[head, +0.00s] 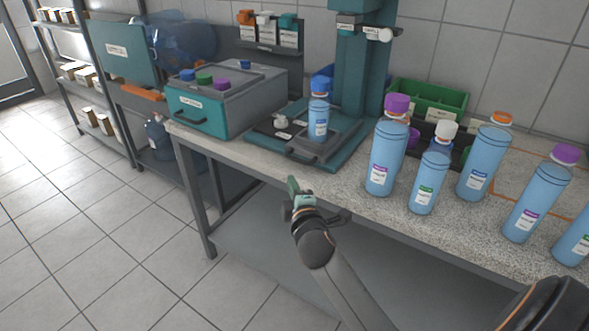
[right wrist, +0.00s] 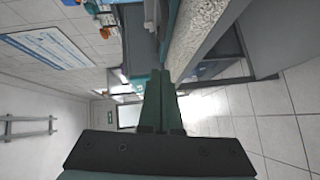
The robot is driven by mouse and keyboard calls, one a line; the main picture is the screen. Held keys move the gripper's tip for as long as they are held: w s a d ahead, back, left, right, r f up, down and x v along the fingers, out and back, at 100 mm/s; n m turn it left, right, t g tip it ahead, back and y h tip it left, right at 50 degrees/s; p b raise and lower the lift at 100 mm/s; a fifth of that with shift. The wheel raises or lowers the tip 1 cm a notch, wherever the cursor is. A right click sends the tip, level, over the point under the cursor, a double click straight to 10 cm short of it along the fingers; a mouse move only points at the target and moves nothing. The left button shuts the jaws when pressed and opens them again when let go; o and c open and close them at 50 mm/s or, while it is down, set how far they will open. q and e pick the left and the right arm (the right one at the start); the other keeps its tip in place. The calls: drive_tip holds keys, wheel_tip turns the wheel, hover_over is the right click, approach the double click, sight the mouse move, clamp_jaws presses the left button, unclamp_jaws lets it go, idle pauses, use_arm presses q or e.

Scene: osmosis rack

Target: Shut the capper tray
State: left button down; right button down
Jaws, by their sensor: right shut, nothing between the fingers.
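The capper (head: 357,70) is a teal column machine at the back of the bench. Its dark tray (head: 340,135) lies on the teal base, drawn out toward the front edge, with a black handle (head: 301,155) at its front. A blue bottle with a blue cap (head: 319,118) stands upright on the tray, in front of the column. My right gripper (head: 293,186) is shut and empty, in front of the bench and below the tray handle, apart from it. In the right wrist view its closed fingers (right wrist: 161,102) show with nothing between them. My left gripper is not in view.
Several blue bottles (head: 387,160) stand on the bench to the right of the tray. A teal and grey box (head: 200,112) with coloured caps on top stands to the left. A green bin (head: 428,97) is behind. The floor before the bench is free at left.

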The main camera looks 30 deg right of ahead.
sight(312, 153)
drive_tip(key=x, duration=0.3)
drive_tip(key=d+x, duration=0.1)
drive_tip(key=x, duration=0.2)
drive_tip(key=s+d+x, duration=0.1)
drive_tip(key=x, duration=0.2)
drive_tip(key=shift+w+f+b, duration=0.15)
drive_tip(key=shift+f+b, duration=0.05)
drive_tip(key=shift+b, duration=0.2)
drive_tip(key=shift+w+d+f, duration=0.1)
drive_tip(key=shift+w+d, duration=0.05)
drive_tip(key=shift+d, duration=0.25)
drive_tip(key=w+d, duration=0.1)
drive_tip(key=d, duration=0.1)
drive_tip(key=w+d, duration=0.1)
drive_tip(key=d, duration=0.2)
drive_tip(key=w+d, duration=0.1)
drive_tip(key=d, duration=0.1)
drive_tip(key=shift+w+d, duration=0.1)
drive_tip(key=shift+d, duration=0.2)
drive_tip(key=shift+a, duration=0.1)
